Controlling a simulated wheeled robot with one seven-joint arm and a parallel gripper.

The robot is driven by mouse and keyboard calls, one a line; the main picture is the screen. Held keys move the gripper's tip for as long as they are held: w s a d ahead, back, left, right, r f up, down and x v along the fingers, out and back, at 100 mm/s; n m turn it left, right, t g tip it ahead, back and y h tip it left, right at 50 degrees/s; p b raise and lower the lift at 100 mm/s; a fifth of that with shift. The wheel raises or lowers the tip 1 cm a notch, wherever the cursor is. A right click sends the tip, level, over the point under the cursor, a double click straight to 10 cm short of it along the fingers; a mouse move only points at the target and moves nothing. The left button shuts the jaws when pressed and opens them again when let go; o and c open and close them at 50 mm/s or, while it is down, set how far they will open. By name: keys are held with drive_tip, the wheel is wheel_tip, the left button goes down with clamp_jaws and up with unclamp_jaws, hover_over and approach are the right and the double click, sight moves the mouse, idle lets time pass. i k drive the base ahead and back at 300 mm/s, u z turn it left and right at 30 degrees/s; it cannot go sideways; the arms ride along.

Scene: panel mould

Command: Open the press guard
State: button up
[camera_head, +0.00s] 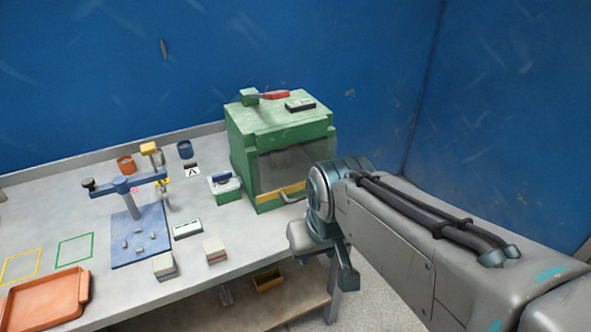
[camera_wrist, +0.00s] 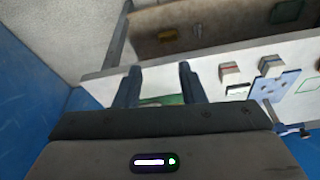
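The green press (camera_head: 250,135) stands at the right end of the bench in the head view. In the head view my wrist is just right of the handle, and the fingers cannot be made out clearly.
A red-handled tool (camera_head: 276,95) and a dark-topped block (camera_head: 300,105) lie on the press. The bench (camera_head: 215,275) holds a blue stand (camera_head: 140,235), a small green box (camera_head: 225,188), pale blocks and an orange tray (camera_head: 45,300). A lower shelf holds a yellow bin (camera_head: 268,280).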

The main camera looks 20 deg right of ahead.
sight(275, 183)
drive_tip(key=z, duration=0.2)
drive_tip(key=i, duration=0.5)
drive_tip(key=z, duration=1.45)
drive_tip(key=k, duration=0.8)
drive_tip(key=u, duration=1.3)
drive_tip(key=i, duration=0.5)
